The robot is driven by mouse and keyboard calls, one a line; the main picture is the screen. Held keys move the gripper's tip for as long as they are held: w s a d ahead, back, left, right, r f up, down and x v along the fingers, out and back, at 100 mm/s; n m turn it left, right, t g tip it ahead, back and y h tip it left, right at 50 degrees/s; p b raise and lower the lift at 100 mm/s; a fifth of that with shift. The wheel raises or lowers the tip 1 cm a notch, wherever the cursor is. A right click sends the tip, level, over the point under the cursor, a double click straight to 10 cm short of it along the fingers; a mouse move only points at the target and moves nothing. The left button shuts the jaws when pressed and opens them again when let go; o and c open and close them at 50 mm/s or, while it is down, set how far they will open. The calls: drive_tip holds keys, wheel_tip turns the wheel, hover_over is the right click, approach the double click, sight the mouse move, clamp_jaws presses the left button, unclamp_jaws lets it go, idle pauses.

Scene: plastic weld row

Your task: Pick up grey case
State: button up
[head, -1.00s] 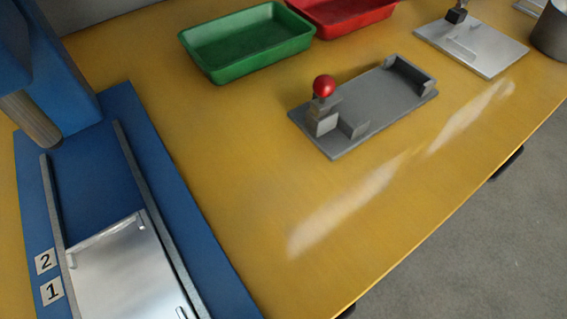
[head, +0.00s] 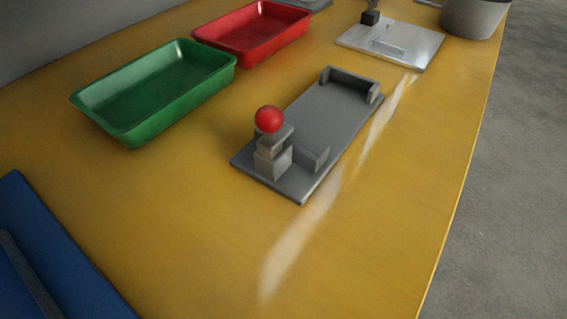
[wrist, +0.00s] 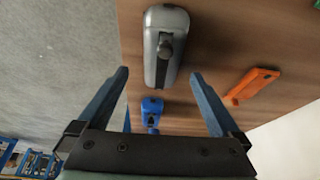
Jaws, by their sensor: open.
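A grey case (wrist: 177,20), rounded and elongated with a dark knob or handle on it, shows at the top middle of the wrist view on a brown surface. My gripper (wrist: 159,75) is open, with its two blue fingers spread. In the picture the lower end of the case lies between the fingertips, with nothing gripped. I cannot tell how far apart in depth they are. The case and gripper do not show in the head view.
In the wrist view, a blue tool (wrist: 151,112) and an orange tool (wrist: 254,85) lie near the case. The head view shows a yellow bench (head: 200,225) with a green tray (head: 128,137), a red tray (head: 253,60), a grey fixture (head: 330,110) with a red ball, and a grey bin (head: 473,18).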

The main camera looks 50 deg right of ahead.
drive_tip(key=b+x, duration=0.3)
drive_tip(key=x, duration=0.2)
drive_tip(key=shift+w+a+f+b, duration=0.1)
drive_tip(key=shift+b, duration=0.3)
drive_tip(key=c, duration=1.4)
